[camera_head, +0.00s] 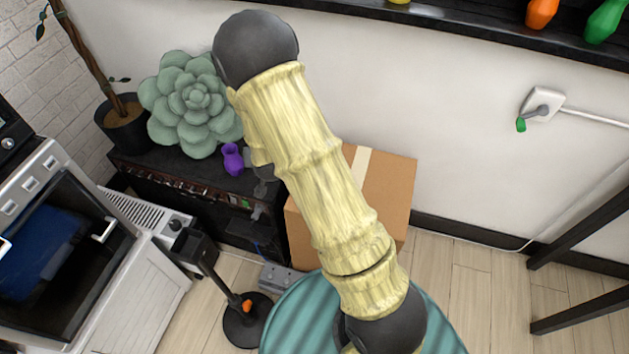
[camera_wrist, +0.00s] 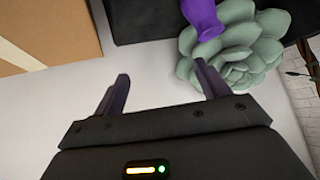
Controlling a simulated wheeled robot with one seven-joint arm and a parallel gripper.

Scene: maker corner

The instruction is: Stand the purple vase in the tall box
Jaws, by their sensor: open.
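The purple vase (camera_head: 232,158) stands on top of the black cabinet (camera_head: 150,172), in front of the green succulent. In the wrist view the vase (camera_wrist: 203,18) is at the top edge, partly cut off, beyond the right-hand finger. My gripper (camera_wrist: 163,86) is open, with nothing between its fingers. In the head view it is mostly hidden behind my arm, just right of the vase. A cardboard box (camera_head: 388,192) with a pale tape strip stands right of the cabinet, partly behind my arm. The box (camera_wrist: 45,30) also shows at the wrist view's upper left. I cannot see an opening in it.
A large succulent (camera_head: 192,105) is close behind the vase, and a potted plant (camera_head: 122,122) stands left. A black stand (camera_head: 240,318) and a teal round thing (camera_head: 290,325) are in front. Orange (camera_head: 541,13) and green (camera_head: 605,20) vases are on the wall shelf.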

